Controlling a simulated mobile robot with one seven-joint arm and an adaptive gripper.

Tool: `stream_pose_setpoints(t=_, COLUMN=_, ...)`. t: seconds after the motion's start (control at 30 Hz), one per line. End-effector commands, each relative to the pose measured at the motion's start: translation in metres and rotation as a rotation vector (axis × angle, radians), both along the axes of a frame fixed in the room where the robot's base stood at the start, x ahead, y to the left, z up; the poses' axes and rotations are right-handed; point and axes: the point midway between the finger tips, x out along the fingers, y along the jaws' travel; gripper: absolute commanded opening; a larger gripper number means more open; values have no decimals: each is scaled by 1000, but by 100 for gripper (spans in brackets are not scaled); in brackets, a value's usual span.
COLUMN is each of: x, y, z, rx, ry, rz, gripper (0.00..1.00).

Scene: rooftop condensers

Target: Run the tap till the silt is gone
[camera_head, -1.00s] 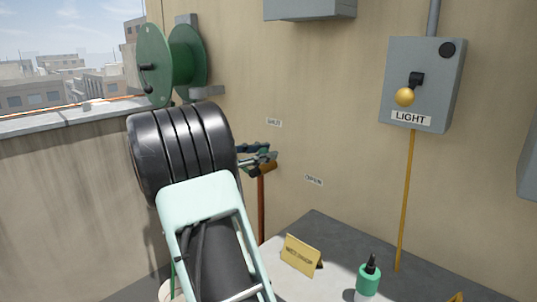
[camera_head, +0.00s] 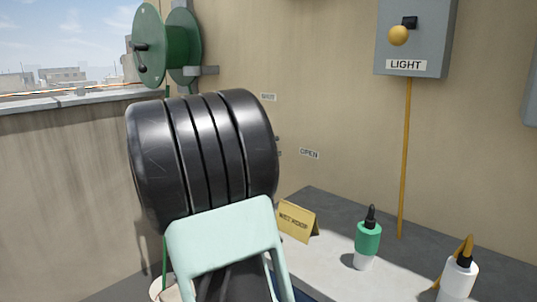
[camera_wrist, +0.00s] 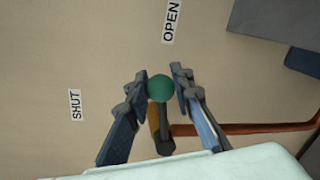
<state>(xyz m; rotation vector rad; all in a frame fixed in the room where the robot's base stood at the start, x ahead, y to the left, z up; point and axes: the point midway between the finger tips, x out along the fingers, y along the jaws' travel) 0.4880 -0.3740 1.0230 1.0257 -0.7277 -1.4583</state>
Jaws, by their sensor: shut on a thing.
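In the wrist view my gripper (camera_wrist: 159,80) has its two fingers on either side of a green ball knob (camera_wrist: 160,90), shut on it. The knob tops a dark tap lever (camera_wrist: 164,135), with a brass-coloured tap body (camera_wrist: 154,122) beside it. A copper pipe (camera_wrist: 250,129) runs off to the right. The wall labels SHUT (camera_wrist: 75,104) and OPEN (camera_wrist: 171,22) flank the tap. In the head view my arm hides the tap and nearly all of the gripper. The rim of a pale bucket (camera_head: 156,288) shows at lower left. No water is visible.
A green hose reel (camera_head: 150,45) hangs at upper left. A grey LIGHT box (camera_head: 415,45) is on the wall at right. A yellow sign (camera_head: 297,221), a green-topped bottle (camera_head: 367,240) and a white bottle (camera_head: 458,280) stand on the grey surface at lower right.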

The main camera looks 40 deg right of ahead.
Motion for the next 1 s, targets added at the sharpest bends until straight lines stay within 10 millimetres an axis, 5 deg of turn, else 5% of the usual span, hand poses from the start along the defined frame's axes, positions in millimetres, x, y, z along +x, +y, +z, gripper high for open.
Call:
stream_pose_setpoints(t=0.7, x=1, y=1, z=-7, rx=7, ry=-75, rz=1, gripper=0)
stream_pose_setpoints(t=0.73, x=1, y=1, z=-7, rx=7, ry=-75, rz=1, gripper=22)
stream_pose_setpoints(t=0.9, x=0, y=0, z=-7, rx=7, ry=-75, rz=1, gripper=40)
stream_pose_setpoints(t=1.0, x=0, y=0, z=-7, rx=7, ry=-75, rz=1, gripper=40)
